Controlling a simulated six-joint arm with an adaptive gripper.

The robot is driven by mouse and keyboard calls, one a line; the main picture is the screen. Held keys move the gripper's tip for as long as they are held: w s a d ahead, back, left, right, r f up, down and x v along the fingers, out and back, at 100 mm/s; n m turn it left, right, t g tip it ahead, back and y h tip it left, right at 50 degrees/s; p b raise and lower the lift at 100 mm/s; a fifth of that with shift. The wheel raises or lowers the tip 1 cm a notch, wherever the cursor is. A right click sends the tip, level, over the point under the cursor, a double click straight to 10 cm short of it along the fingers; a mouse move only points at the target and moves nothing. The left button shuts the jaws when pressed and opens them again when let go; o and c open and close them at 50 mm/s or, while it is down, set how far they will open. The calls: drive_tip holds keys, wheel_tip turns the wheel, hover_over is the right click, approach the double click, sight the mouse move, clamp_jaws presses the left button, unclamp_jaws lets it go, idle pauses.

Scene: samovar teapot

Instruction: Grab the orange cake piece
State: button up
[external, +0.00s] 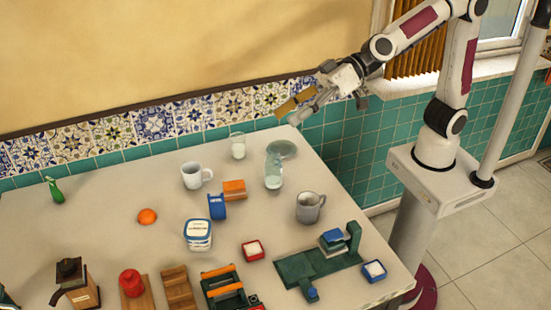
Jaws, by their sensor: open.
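An orange block (234,188), which looks like the orange cake piece, sits near the middle of the white table (110,205). A blue block (217,206) stands close at its front left; I cannot tell if they touch. A round orange thing (147,216) lies further left. My gripper (294,108) is open and empty, high at the table's back right corner, well apart from the orange block. One of its fingers looks golden brown. Nothing hides the orange block's top.
A white mug (195,176), a glass (238,146), a clear jar (273,171) and a grey mug (310,207) stand around the block. A white-and-blue tub (198,235) is in front. A green stand (319,263) is at front right. The back left is mostly clear.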

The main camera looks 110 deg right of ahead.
drive_tip(key=w+d+f+m+t+h, duration=0.1)
drive_tip(key=w+d+f+m+h, duration=0.1)
drive_tip(key=w, duration=0.4)
drive_tip(key=w+d+f+m+h, duration=0.2)
drive_tip(key=w, duration=0.4)
drive_tip(key=w+d+f+m+g+h, duration=0.25)
drive_tip(key=w+d+f+h, duration=0.2)
drive_tip(key=f, duration=0.35)
drive_tip(key=s+d+f+m+g+h, duration=0.1)
drive_tip(key=s+f+g+h, duration=0.1)
drive_tip(key=f, duration=0.5)
drive_tip(key=s+d+f+m+g+h, duration=0.2)
drive_tip(key=s+f+g, duration=0.1)
drive_tip(key=f, duration=0.5)
drive_tip(key=s+d+f+m+g+h, duration=0.1)
drive_tip(key=s+f+m+g+h, duration=0.1)
drive_tip(key=f, duration=0.6)
drive_tip(key=shift+s+d+f+m+g+h, duration=0.15)
drive_tip(key=shift+s+g+h, duration=0.15)
drive_tip(key=shift+s, duration=0.15)
drive_tip(key=shift+s+f+m+g+h, duration=0.15)
drive_tip(key=shift+s+g, duration=0.1)
drive_tip(key=shift+s, duration=0.2)
drive_tip(key=shift+s+d+f+g, duration=0.3)
drive_tip(key=shift+s+d, duration=0.05)
drive_tip(key=shift+d, duration=0.35)
drive_tip(key=shift+s+d+f, duration=0.2)
drive_tip(key=shift+d, duration=0.05)
